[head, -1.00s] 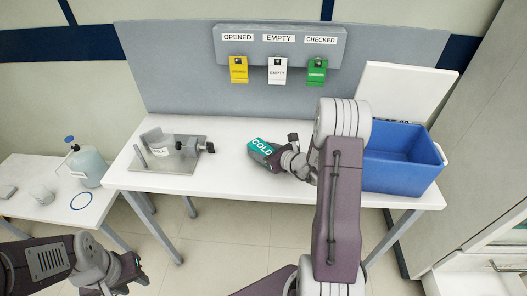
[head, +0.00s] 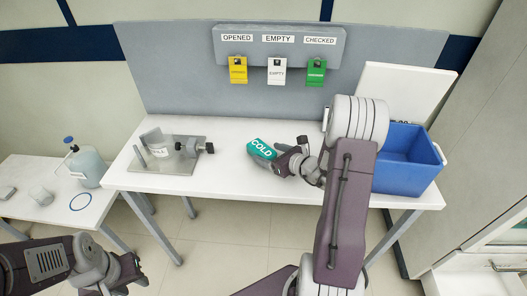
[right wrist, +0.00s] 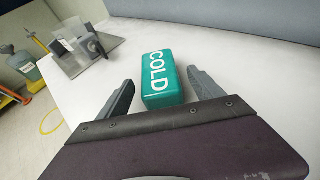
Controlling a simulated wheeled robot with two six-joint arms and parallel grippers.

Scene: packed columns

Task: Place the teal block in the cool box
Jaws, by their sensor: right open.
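The teal block (head: 262,148), marked COLD, lies on the white bench, left of the cool box. It also shows in the right wrist view (right wrist: 161,80). My right gripper (head: 276,160) is open, its fingers (right wrist: 160,88) on either side of the block's near end, with gaps visible between fingers and block. The cool box (head: 400,178) is blue, with a raised white lid (head: 407,90), at the bench's right end; its visible inside is bare, and my right arm hides its left part. My left gripper (head: 137,270) is low at the left, away from the bench; its jaws are unclear.
A metal plate fixture (head: 175,165) with a clamp stands at the bench's left. Yellow (head: 238,70), white (head: 277,72) and green (head: 316,72) tags hang on the back panel. A side table (head: 50,200) holds a bottle (head: 88,165).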

